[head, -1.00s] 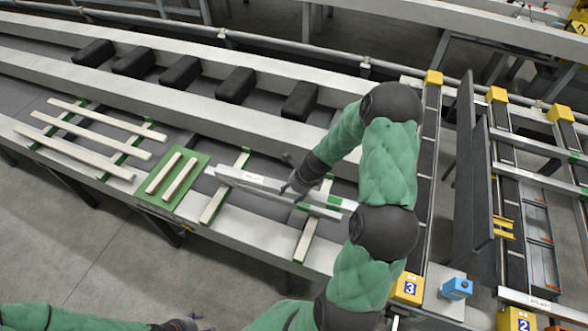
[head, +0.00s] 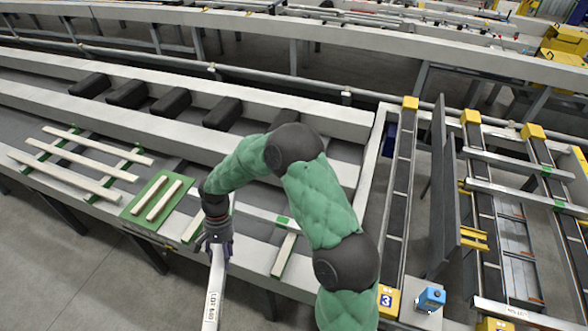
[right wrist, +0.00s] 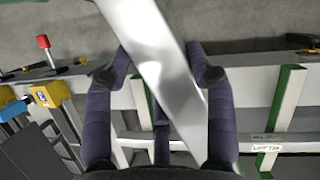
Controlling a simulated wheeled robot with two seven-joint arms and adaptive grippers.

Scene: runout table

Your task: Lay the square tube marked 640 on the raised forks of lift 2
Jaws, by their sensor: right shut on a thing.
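My right gripper (head: 216,242) is shut on a pale metal square tube (head: 212,298), which hangs toward the bottom of the head view. Its label appears to end in 640. In the right wrist view the tube (right wrist: 166,70) runs at a slant between the fingers (right wrist: 163,75). The number 2 plate of lift 2 (head: 497,325) is cut off by the bottom edge. Yellow fork-like parts (head: 474,239) stand in the lane above it, right of the dark upright panels. My left gripper is out of view.
Another metal tube (head: 265,215) lies on the table behind my right arm. Several pale bars (head: 85,154) and a green mat (head: 135,212) are at left. Dark upright panels (head: 438,190) stand between the lane of lift 3 (head: 386,301) and the yellow forks. A blue box (head: 431,298) sits near lift 3.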

